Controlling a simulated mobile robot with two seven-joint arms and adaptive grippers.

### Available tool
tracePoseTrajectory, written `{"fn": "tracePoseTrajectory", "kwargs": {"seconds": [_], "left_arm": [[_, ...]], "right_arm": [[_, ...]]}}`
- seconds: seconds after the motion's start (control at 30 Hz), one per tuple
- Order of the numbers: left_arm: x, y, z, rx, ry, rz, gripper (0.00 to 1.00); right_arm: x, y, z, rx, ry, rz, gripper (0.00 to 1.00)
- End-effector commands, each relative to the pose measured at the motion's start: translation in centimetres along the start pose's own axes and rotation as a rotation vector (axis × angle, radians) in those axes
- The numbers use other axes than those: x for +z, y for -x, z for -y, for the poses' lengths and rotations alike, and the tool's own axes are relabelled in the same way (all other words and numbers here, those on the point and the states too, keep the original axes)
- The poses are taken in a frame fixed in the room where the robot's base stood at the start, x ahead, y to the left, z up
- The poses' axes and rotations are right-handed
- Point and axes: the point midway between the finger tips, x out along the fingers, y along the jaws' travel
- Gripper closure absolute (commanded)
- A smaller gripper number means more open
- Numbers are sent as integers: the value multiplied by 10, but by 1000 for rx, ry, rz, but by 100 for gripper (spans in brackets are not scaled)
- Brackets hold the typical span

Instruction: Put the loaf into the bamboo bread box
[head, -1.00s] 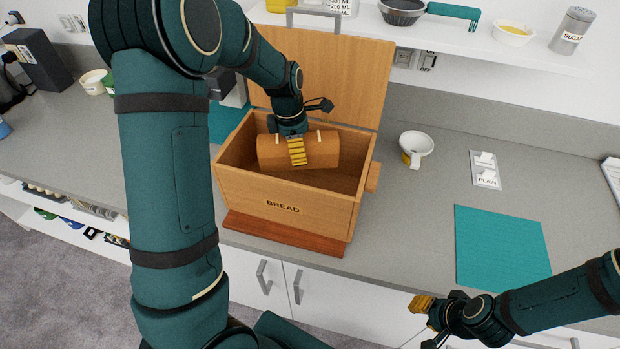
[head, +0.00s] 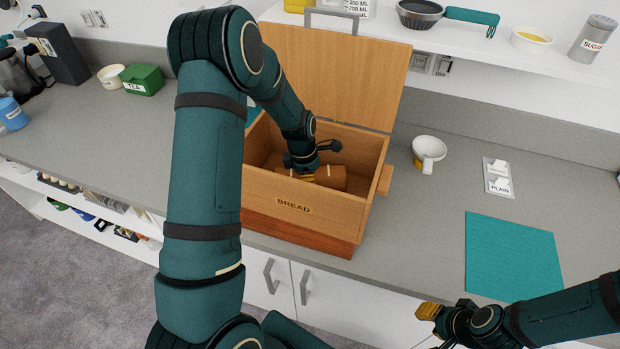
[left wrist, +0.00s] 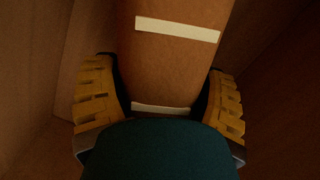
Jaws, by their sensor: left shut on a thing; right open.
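The bamboo bread box (head: 270,207) stands on the counter with its lid (head: 340,75) raised at the back and "BREAD" on its front. The brown loaf (head: 331,180) is down inside the box, partly hidden by my left arm and the front wall. My left gripper (head: 306,177) reaches into the box and is shut on the loaf. In the left wrist view the loaf (left wrist: 175,70), with pale stripes, lies between the two yellow finger pads (left wrist: 160,103). My right gripper (head: 432,325) is open and empty at the lower right, in front of the counter.
A shelf (head: 470,50) with a pan and sugar shaker runs above. The counter between is clear.

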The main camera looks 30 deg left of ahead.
Motion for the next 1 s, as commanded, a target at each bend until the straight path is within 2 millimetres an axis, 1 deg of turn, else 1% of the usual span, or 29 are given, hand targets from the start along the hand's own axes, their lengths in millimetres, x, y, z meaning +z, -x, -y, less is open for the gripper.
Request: {"fn": "tracePoseTrajectory", "kwargs": {"seconds": [0.17, 0.27, 0.3, 0.33, 0.37, 0.6, 0.73, 0.87, 1.0], "left_arm": [[1, 1, -1, 2, 0, 1, 69], [0, -1, -1, 2, 0, 1, 69], [0, -2, 0, 1, 0, 0, 16], [0, -1, 0, 1, 1, 0, 6], [0, -1, 0, 1, 1, 0, 0], [0, 0, 0, 1, 0, 0, 0], [1, 8, -1, 5, 0, 1, 0], [1, 29, -1, 6, 1, 2, 0], [1, 59, -1, 6, 1, 3, 0]], "right_arm": [[0, 0, 0, 0, 0, 0, 65], [0, -2, -1, 0, 0, 0, 65], [0, -2, -1, 0, 0, 0, 65], [0, -1, -1, 0, 0, 0, 65], [0, -1, 0, 0, 0, 0, 65], [0, -1, 0, 0, 0, 0, 65], [0, 1, 0, 0, 0, 0, 65], [0, 1, 0, 0, 0, 0, 65], [0, 2, 1, 0, 0, 0, 65]]}}
